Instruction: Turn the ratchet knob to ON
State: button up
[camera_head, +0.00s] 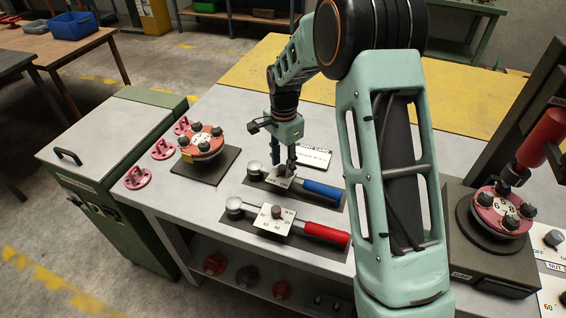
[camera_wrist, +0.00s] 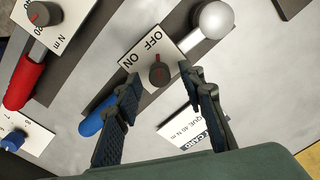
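The ratchet knob (camera_wrist: 158,75) is a small dark round knob with a red pointer mark. It sits on a white plate (camera_wrist: 140,62) lettered OFF and ON. The pointer is toward the top of the wrist view, seemingly nearer OFF than ON. The plate belongs to the blue-handled wrench (camera_head: 322,190), which lies on the bench. My gripper (camera_wrist: 160,76) is open and empty, with its fingers on either side of the knob and visible gaps to it. In the head view my gripper (camera_head: 283,160) points down over the plate; the knob (camera_head: 282,171) is partly hidden by the fingers.
A red-handled wrench (camera_head: 325,233) with a numbered dial lies in front of the blue one. A white card (camera_head: 315,157) lies behind it. A flanged spool piece (camera_head: 201,141) stands to the left. A press-like stand with a red tool (camera_head: 540,137) is at right.

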jog(key=shift+f, duration=0.2)
grip_shut()
